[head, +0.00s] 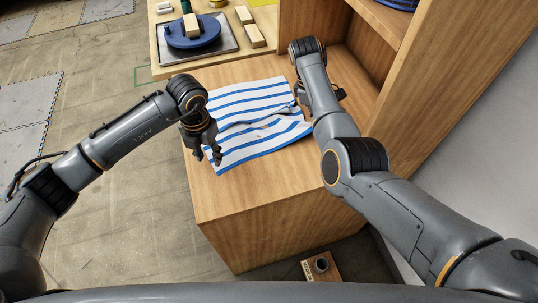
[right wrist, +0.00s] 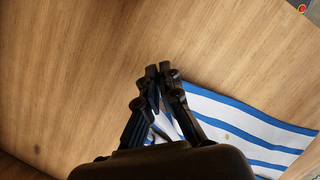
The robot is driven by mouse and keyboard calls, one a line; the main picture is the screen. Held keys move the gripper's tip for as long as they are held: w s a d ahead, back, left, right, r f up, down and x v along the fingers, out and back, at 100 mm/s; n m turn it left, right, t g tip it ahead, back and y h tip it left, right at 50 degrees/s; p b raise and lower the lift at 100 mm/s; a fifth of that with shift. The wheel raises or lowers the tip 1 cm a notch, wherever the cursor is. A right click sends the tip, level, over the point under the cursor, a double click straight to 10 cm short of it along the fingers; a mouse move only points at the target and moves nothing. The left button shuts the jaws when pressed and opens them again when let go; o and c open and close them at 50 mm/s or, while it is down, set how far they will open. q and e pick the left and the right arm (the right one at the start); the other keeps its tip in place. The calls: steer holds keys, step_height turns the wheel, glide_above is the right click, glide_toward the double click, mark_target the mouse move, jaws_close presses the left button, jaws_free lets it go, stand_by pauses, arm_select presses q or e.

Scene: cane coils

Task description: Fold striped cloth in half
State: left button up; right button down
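The white cloth with blue stripes (head: 245,102) lies rumpled on the wooden top, with creases across its middle. It also shows in the right wrist view (right wrist: 245,125), narrowing toward the fingers. My left gripper (head: 207,158) points down with its fingers apart, over the cloth's near-left edge, with nothing visible between them. My right gripper (right wrist: 158,69) has its fingertips close together at the cloth's edge and appears shut on it; the pinched part is hidden by the fingers.
The wooden surface (head: 235,195) is bare in front of the cloth. A wooden shelf unit (head: 410,80) rises at the right. Behind, a table holds a dark tray (head: 222,48) with a blue coil (head: 190,41) and wooden blocks (head: 253,37).

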mark_target(220, 170)
arm_select(q)
steer(key=shift+o, duration=0.8)
steer(key=shift+r, duration=0.1)
steer(key=c, duration=0.3)
step_height(220, 170, up, 5)
steer(key=d+n, duration=0.1)
steer(key=d, duration=0.1)
steer(key=shift+s+d+f, duration=0.1)
steer(key=shift+f, duration=2.25)
steer(key=shift+s+f, duration=0.1)
steer(key=shift+f, duration=2.25)
steer(key=shift+f, duration=0.1)
jaws_close()
